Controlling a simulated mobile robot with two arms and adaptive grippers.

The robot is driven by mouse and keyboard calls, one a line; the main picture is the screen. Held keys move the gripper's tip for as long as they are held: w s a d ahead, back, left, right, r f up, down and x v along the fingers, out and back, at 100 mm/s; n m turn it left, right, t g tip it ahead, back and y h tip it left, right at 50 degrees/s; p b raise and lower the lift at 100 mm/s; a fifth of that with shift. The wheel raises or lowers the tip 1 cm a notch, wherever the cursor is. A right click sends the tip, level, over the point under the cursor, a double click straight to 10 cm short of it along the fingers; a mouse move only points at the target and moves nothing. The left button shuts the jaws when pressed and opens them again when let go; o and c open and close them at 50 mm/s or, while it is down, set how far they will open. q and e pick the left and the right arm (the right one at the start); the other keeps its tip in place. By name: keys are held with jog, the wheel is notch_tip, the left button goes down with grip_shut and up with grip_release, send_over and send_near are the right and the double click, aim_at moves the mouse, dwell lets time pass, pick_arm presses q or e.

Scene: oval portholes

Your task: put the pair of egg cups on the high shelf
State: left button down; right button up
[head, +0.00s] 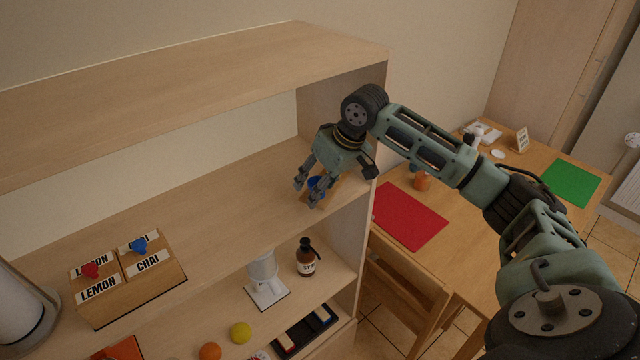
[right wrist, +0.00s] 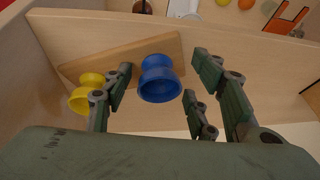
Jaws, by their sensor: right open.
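My right gripper (head: 309,192) is open over the right end of the shelf (head: 230,197) below the top board. A blue egg cup (head: 317,184) is at its fingers, partly hidden. In the right wrist view the blue egg cup (right wrist: 160,78) stands on a wooden board (right wrist: 115,60), between the spread fingers of the gripper (right wrist: 155,100), with gaps on both sides. A yellow egg cup (right wrist: 84,94) is at the left end of the board, partly behind the left finger. The yellow cup is hidden in the head view. My left gripper is out of view.
LEMON (head: 95,285) and CHAI (head: 150,262) boxes with red and blue tops stand at the shelf's left. The top board (head: 200,85) overhangs behind. Below are a brown bottle (head: 306,258), a white device (head: 264,275) and balls. The shelf's middle is clear.

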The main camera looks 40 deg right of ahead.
jog(key=shift+r, duration=0.1)
jog(key=shift+s+d+r+b, duration=0.1)
jog(key=shift+d+r+b, duration=0.05)
jog(key=shift+r+b, duration=0.2)
jog(key=b+v, duration=0.3)
jog(key=v, duration=0.8)
jog(key=shift+s, duration=0.1)
